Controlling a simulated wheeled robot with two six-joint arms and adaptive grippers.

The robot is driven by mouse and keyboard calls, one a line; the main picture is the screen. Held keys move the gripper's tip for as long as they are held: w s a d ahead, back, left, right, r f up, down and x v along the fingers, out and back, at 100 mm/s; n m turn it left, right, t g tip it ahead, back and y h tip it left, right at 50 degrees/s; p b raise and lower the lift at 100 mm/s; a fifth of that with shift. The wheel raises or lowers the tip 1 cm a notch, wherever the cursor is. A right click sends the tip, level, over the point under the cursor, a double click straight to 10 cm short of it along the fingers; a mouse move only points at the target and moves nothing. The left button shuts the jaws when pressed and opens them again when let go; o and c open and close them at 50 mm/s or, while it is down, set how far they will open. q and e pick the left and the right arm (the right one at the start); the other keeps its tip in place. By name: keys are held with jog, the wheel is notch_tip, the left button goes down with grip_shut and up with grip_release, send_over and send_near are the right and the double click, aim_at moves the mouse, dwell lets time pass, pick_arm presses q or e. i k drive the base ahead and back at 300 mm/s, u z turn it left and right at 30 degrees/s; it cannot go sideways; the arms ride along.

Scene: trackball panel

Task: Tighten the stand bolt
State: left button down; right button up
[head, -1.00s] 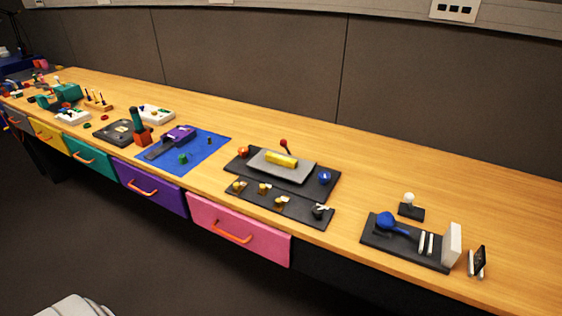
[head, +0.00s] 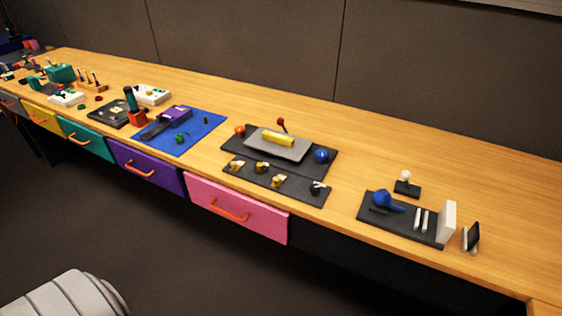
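A dark panel (head: 230,143) on the bench bears a grey plate with a yellow cylinder (head: 278,138), a blue ball (head: 321,156), an orange ball (head: 240,131) and a red-tipped lever (head: 282,124). In front of it, a dark strip (head: 292,190) carries several small gold-coloured pieces (head: 262,167) and a black and silver knob (head: 317,187). I cannot tell which small part is the stand bolt. Neither of my grippers is in view.
To the left lies a blue mat (head: 205,130) with a purple tool. Coloured drawers, including a pink one (head: 240,208), line the front.

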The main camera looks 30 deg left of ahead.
aim_at(314, 189)
jog(key=k, duration=1.15)
jog(key=u, duration=1)
jog(key=i, duration=1.2)
jog(key=z, duration=0.6)
jog(key=i, duration=0.6)
jog(key=z, duration=0.7)
